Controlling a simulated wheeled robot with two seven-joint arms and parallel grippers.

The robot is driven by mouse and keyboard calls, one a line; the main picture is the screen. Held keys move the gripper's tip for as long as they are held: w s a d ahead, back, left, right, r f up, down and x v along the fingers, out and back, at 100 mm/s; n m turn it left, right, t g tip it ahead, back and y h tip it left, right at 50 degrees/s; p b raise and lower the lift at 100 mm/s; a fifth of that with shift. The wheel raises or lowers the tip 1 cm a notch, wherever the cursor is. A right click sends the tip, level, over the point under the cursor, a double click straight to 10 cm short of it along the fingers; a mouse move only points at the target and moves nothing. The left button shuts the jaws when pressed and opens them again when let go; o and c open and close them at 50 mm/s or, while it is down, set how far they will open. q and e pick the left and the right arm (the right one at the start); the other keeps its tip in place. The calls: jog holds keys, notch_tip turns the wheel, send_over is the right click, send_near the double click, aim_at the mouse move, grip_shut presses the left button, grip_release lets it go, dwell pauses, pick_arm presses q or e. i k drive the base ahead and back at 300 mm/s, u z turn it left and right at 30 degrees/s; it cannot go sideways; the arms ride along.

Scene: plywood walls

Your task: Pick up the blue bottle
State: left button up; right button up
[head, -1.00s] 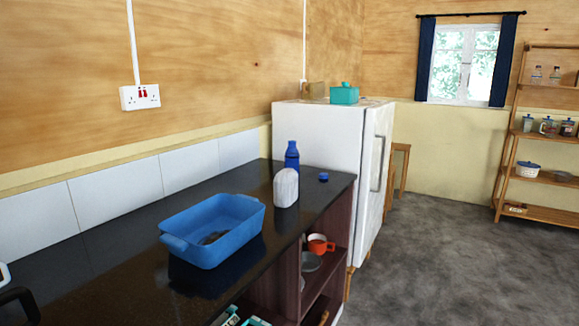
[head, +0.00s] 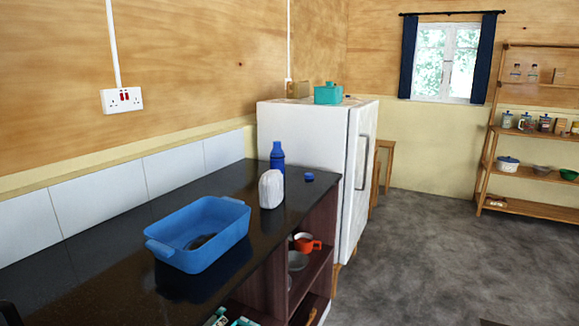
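The blue bottle (head: 277,157) stands upright on the dark countertop, near its far end by the white fridge. Its lower part is partly hidden behind a whitish rounded object (head: 271,190). Neither of my grippers can be made out in the head view. A dark piece at the lower left edge is too cut off to identify.
A blue basin (head: 218,245) with a dark item inside sits on the dark countertop (head: 105,262). A small blue lid-like object (head: 309,177) lies right of the bottle. The fridge (head: 305,130) stands beyond the counter. The floor (head: 430,255) to the right is clear.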

aim_at(277, 157)
jog(key=z, duration=1)
jog(key=i, duration=1.95)
